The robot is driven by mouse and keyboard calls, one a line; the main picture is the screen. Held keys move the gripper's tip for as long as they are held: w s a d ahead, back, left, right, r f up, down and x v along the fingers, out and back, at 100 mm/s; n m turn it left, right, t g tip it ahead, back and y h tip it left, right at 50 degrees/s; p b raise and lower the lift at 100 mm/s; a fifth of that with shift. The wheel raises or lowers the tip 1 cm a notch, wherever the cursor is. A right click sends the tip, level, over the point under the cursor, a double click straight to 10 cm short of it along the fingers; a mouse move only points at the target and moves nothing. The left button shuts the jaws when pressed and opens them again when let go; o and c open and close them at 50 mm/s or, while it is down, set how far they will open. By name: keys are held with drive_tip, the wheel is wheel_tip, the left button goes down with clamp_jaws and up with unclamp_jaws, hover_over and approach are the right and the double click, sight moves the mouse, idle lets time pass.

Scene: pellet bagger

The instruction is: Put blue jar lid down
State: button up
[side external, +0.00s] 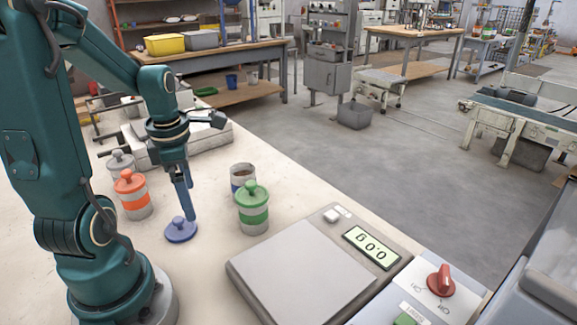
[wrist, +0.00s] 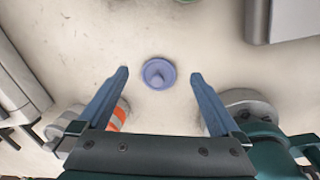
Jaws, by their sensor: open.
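The blue jar lid (side external: 181,230) lies flat, knob up, on the pale bench top. In the wrist view the lid (wrist: 158,74) is centred ahead of my fingers, with bare bench around it. My gripper (side external: 190,212) points down just above the lid; in the wrist view my gripper (wrist: 160,76) is open, its two blue fingers wide apart and clear of the lid. The jar with a blue band (side external: 242,178) stands without a lid behind the green jar, and its brown contents show.
A green-lidded jar (side external: 253,210) stands right of the lid. An orange-lidded jar (side external: 132,194) and a grey-lidded jar (side external: 121,163) stand to the left. A scale (side external: 300,275) reading 0.0 g is at front right. Bare bench lies around the lid.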

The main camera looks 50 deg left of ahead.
sight(178, 218)
drive_tip(key=s+a+f+n, duration=0.1)
drive_tip(key=s+a+f, duration=0.1)
drive_tip(key=shift+s+n+g+h, duration=0.3)
drive_tip(key=shift+s+n+h, duration=0.05)
drive_tip(key=shift+n+h, duration=0.05)
drive_tip(key=shift+f, duration=2.5)
drive_tip(key=c, duration=1.2)
drive_tip(key=shift+r, duration=0.15)
